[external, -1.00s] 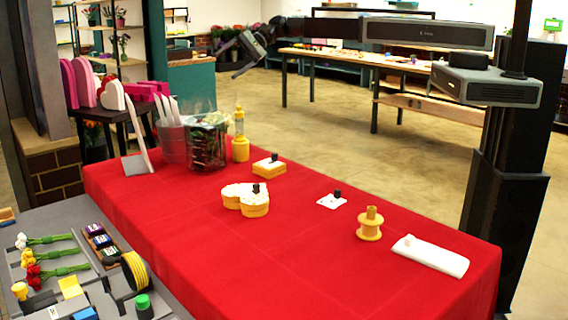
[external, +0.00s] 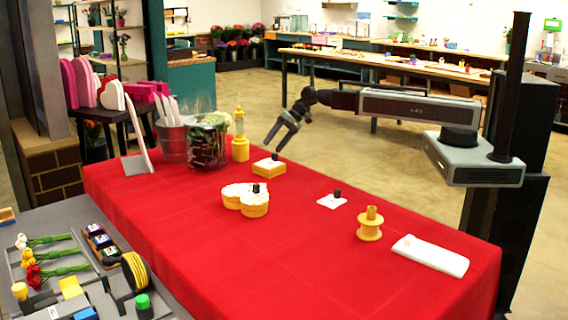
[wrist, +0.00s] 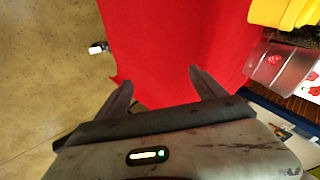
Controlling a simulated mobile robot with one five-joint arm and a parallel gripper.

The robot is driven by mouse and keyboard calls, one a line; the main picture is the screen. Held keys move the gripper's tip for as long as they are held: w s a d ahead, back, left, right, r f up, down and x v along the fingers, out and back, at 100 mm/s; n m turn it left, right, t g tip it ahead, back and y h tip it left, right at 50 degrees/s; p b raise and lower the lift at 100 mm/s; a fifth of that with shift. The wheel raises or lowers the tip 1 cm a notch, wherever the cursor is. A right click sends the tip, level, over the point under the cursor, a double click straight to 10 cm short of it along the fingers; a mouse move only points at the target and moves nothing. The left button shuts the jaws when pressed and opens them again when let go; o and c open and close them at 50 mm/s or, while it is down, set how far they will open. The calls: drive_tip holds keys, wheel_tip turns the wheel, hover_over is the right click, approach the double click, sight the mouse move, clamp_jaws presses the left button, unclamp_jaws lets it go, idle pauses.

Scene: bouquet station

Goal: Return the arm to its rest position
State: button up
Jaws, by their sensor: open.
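My gripper (external: 273,146) hangs in the air over the far edge of the red table (external: 200,258), above and behind the square yellow box (external: 268,169). Its fingers point down and to the left. In the wrist view my gripper (wrist: 158,85) shows its two dark fingers spread apart with nothing between them. The red table (wrist: 190,40) lies below them, with the floor to the left. My arm reaches out to the left from its column at the right.
On the table stand a yellow bottle (external: 240,147), a glass jar (external: 207,143), a metal bucket (external: 172,146), a heart-shaped box (external: 246,199), a yellow spool (external: 370,224) and a white roll (external: 430,255). A workbench (external: 400,66) stands behind. Floor between is open.

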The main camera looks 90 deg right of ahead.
drive_tip(key=s+a+f+n+g+h+p, duration=0.1)
drive_tip(key=s+a+f+n+g, duration=0.1)
drive_tip(key=s+a, duration=0.5)
drive_tip(key=s+a+f+n+g+h+p, duration=0.1)
drive_tip(key=s+a+n+g, duration=0.4)
drive_tip(key=s, duration=0.6)
wheel_tip(320, 180, down, 2)
drive_tip(key=shift+a+f+n+h, duration=0.25)
drive_tip(key=shift+a+h, duration=0.45)
drive_tip(key=shift+a, duration=0.55)
drive_tip(key=shift+s, duration=0.1)
